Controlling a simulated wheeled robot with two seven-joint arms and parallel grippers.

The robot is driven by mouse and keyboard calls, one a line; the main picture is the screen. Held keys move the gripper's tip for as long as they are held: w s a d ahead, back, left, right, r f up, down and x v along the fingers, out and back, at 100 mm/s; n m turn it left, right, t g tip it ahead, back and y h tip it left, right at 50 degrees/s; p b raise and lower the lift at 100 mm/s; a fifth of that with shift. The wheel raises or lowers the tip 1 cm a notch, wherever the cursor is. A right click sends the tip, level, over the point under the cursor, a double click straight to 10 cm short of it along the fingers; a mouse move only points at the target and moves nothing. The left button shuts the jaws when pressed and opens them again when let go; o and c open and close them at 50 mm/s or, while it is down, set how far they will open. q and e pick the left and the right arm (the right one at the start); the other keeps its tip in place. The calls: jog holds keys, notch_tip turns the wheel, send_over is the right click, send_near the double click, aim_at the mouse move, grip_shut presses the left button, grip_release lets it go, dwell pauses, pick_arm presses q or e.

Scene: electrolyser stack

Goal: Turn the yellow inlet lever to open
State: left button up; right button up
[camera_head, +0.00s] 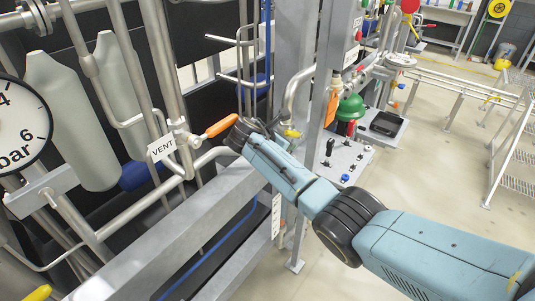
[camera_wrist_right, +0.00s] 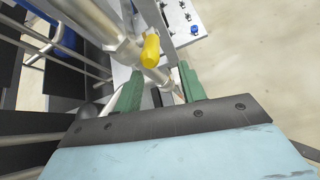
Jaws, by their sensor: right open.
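The yellow inlet lever (camera_wrist_right: 151,50) shows in the right wrist view as a short rounded yellow handle next to a metal pipe. My right gripper (camera_wrist_right: 160,70) is open, with green fingers on either side of the pipe and lever area; the lever lies just beyond the fingertips, and I cannot tell whether they touch it. In the head view a small yellow part (camera_head: 291,133) shows just behind my right wrist, probably the same lever. My right arm hides the fingers there. My left gripper is not in view.
An orange lever (camera_head: 222,125) by the VENT tag (camera_head: 163,148) is close to my right wrist. A steel beam (camera_head: 180,235) runs below it. A panel with knobs (camera_head: 343,160) and a green domed part (camera_head: 350,107) stand beyond.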

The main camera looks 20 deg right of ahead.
jog(key=s+a, duration=0.4)
jog(key=a, duration=0.2)
jog(key=shift+s, duration=0.35)
